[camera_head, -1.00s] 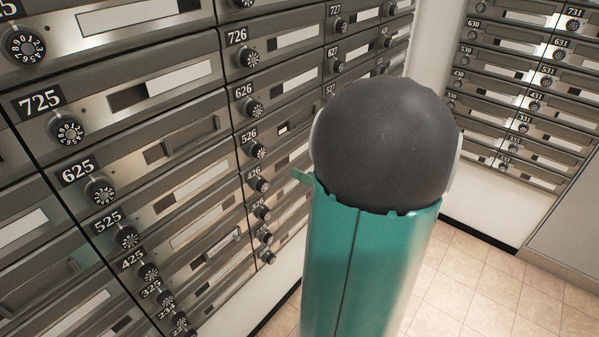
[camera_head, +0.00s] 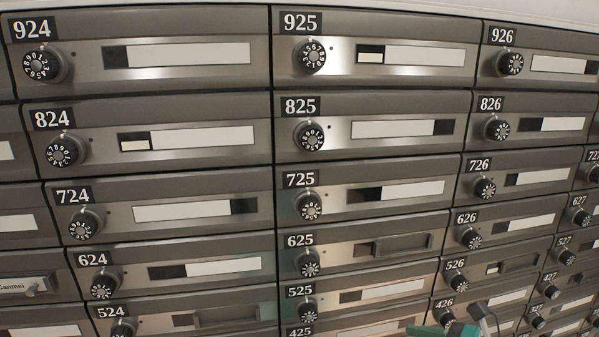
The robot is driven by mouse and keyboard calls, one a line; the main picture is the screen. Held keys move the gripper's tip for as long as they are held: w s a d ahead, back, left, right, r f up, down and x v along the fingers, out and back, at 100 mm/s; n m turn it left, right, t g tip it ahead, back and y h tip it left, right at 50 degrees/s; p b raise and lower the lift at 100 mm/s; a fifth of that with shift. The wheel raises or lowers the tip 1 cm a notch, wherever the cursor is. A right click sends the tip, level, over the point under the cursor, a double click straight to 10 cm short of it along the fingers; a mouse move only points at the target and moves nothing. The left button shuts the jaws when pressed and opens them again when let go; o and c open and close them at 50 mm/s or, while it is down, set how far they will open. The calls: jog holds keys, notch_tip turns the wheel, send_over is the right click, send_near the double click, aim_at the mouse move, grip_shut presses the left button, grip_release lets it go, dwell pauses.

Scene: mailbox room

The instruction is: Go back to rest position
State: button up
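A small teal and grey part of my arm shows at the bottom edge, right of centre, in the head view. It is cut off by the frame. I cannot make out two fingertips there, nor whether anything is held. It appears in front of the lower mailboxes near number 426; whether it touches them cannot be told. The rest of my arm is out of view.
A wall of grey metal mailboxes fills the view, including box 825 (camera_head: 375,157) and box 725 (camera_head: 345,210). Each has a round dial and a slot or label strip. All visible doors look shut. A pale wall strip (camera_head: 420,6) runs along the top. No floor shows.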

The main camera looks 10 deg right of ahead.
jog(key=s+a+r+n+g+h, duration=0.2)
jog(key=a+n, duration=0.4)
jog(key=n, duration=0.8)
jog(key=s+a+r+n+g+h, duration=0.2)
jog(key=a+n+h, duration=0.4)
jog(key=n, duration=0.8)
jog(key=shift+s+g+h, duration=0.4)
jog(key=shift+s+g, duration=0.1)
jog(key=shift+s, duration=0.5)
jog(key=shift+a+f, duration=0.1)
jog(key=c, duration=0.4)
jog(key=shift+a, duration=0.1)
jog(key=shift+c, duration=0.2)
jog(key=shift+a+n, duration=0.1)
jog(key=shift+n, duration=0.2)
